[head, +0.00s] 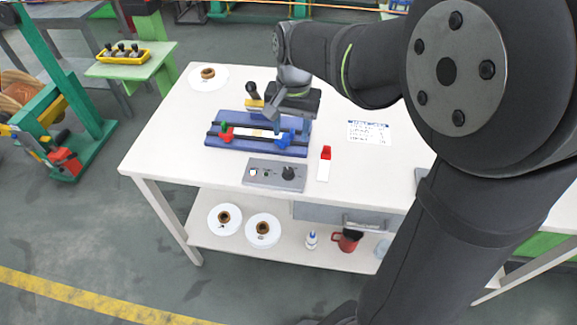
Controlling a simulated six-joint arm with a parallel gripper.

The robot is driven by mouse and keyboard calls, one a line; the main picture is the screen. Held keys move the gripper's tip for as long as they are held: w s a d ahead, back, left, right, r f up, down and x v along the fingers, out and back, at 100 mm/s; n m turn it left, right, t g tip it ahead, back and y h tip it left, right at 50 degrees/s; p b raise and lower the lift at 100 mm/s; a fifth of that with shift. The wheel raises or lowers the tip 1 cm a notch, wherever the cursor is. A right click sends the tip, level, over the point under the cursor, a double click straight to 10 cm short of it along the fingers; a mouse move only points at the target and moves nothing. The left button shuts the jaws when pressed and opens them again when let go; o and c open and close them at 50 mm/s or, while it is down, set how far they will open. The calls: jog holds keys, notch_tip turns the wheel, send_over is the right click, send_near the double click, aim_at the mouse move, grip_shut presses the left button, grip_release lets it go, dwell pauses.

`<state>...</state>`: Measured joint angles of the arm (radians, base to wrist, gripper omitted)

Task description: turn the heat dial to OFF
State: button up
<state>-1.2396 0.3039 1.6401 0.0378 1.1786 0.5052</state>
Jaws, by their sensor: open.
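The heat dial is a black knob (288,173) on the right part of a grey control box (262,184) at the front edge of the white table. The direction its pointer faces is too small to read. My gripper (274,110) is open over the back of the blue clamping fixture (213,143), behind and above the control box and apart from the dial. Its fingers partly overlap the fixture's dark parts, so their gap is hard to see.
A red-and-white bottle-like item (324,164) stands right of the control box. A printed sheet (369,133) lies farther right, and a white spool (208,77) lies at the back left. The lower shelf (290,252) holds spools and a red mug (346,241). The table's left part is clear.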

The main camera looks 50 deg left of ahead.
aim_at(288, 170)
jog(key=f, duration=1.4)
jog(key=shift+s+a+f, duration=0.2)
jog(key=shift+f, duration=0.05)
jog(key=c, duration=1)
